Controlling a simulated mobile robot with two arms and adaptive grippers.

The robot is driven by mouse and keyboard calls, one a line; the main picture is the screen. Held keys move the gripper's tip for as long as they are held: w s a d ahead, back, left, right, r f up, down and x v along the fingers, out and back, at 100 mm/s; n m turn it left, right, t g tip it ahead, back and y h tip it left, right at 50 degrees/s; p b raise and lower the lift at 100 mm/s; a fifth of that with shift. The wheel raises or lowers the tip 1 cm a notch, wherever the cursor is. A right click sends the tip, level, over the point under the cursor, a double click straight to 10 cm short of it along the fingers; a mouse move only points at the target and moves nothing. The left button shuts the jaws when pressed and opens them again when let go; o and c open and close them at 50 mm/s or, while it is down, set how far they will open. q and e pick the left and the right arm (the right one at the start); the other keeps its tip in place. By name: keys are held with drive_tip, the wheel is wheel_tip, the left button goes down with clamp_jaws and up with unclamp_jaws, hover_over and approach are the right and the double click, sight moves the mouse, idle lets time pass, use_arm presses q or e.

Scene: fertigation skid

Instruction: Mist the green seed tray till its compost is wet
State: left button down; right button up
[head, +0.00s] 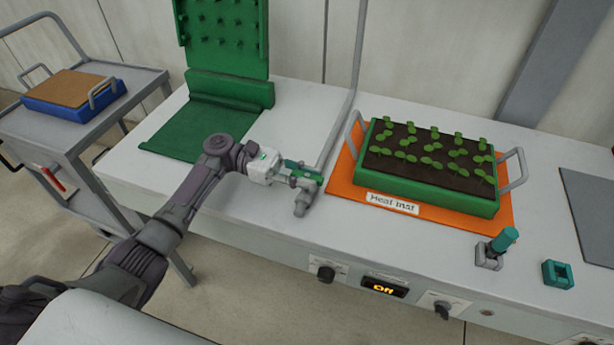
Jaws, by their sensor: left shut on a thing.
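The green seed tray (440,194) sits on the orange heat mat (342,192) on the bench, with rows of seedlings in dark brown compost (401,168). The compost's wetness cannot be told. A grey pipe (353,62) comes down left of the tray to a grey fitting (303,203) with a green handle (304,168). My left gripper (300,176) is shut on the green handle, left of the tray and apart from it. Its fingers partly hide the handle. My right gripper is out of view.
A display reading "Off" (384,287) sits between knobs on the bench front. A teal-topped grey fitting (497,249) and a teal block (557,274) stand at front right. A green stand (225,90) is behind my arm; a trolley (140,82) holds a blue tray (72,108).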

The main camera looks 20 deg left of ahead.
use_arm(q)
drive_tip(key=c, duration=1.1)
unclamp_jaws()
drive_tip(key=a, duration=1.2)
drive_tip(key=shift+w, duration=0.25)
drive_tip(key=shift+f, duration=0.1)
